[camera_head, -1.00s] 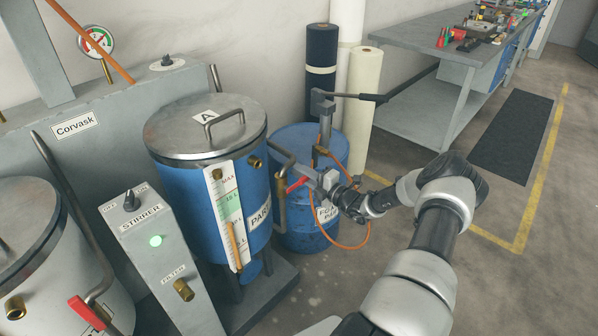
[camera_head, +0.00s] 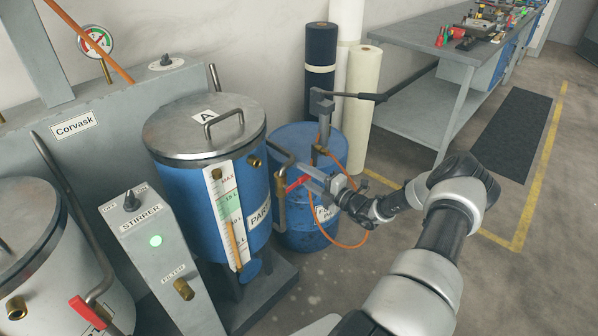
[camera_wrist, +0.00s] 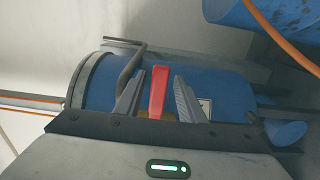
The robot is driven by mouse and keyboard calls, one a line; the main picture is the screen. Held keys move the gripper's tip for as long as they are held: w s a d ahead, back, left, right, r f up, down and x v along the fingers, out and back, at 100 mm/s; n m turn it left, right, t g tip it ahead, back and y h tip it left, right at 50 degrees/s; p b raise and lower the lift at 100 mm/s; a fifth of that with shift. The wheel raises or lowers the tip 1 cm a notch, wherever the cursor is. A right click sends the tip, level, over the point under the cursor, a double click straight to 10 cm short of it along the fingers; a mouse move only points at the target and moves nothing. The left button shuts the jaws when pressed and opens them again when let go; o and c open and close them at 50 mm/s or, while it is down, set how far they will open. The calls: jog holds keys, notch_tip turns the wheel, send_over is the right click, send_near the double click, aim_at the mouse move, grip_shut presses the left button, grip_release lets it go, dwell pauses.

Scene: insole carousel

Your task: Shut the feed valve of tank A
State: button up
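Tank A (camera_head: 197,185) is the blue tank with a grey lid marked A, and it also shows in the wrist view (camera_wrist: 235,90). Its feed valve has a red lever handle (camera_head: 297,184) by the grey pipe on the tank's right side. My gripper (camera_head: 312,180) is at this lever, in front of the blue drum. In the wrist view the red lever (camera_wrist: 158,92) stands between my two spread fingers, with a visible gap on each side. The lever's lower end is hidden by my gripper body.
A blue drum (camera_head: 297,145) with a hand pump and an orange hose (camera_head: 347,245) stands right behind my gripper. The stirrer panel (camera_head: 150,225) and a white tank (camera_head: 40,250) with another red lever (camera_head: 88,312) are at the left.

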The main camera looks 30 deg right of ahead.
jog(key=p+v, duration=0.1)
jog(key=v, duration=1.3)
jog(key=shift+s, duration=0.15)
